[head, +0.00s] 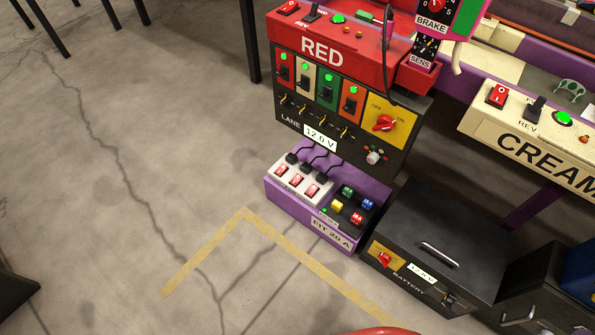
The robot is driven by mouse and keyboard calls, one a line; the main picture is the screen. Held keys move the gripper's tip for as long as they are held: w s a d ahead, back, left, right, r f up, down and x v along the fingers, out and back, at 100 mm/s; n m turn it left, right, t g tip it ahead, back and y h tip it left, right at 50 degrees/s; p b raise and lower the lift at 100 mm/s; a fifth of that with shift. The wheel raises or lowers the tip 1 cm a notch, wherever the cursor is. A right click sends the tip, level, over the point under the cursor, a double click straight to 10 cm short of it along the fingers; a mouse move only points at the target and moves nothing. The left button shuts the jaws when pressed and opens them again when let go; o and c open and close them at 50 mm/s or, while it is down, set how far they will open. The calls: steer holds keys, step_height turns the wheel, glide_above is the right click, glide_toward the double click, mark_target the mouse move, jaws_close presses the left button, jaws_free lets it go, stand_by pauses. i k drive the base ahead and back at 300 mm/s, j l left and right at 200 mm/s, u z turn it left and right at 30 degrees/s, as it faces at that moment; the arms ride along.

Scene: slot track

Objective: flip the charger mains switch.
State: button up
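The low purple pit box (285,207), labelled "PIT 20 A", stands on the floor under the RED panel. A white switched strip (283,187) on it carries several red rocker switches (296,180) with black plugs and cables behind them. Beside it on the right is a black unit (325,213) with blue, green, yellow and red pieces and a small green light. No charger label is readable, so I cannot tell which switch is the charger mains. Rocker positions are too small to tell. My gripper is not in view.
The RED panel (330,85) above has several toggles and a red OFF/ON knob (384,123). A black battery box (432,235) stands at right, the CREAM panel (520,138) further right. Concrete floor at left, with a yellow line (205,250), is mostly clear.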

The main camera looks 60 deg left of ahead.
mark_target(284, 167)
steer(key=u, duration=2.25)
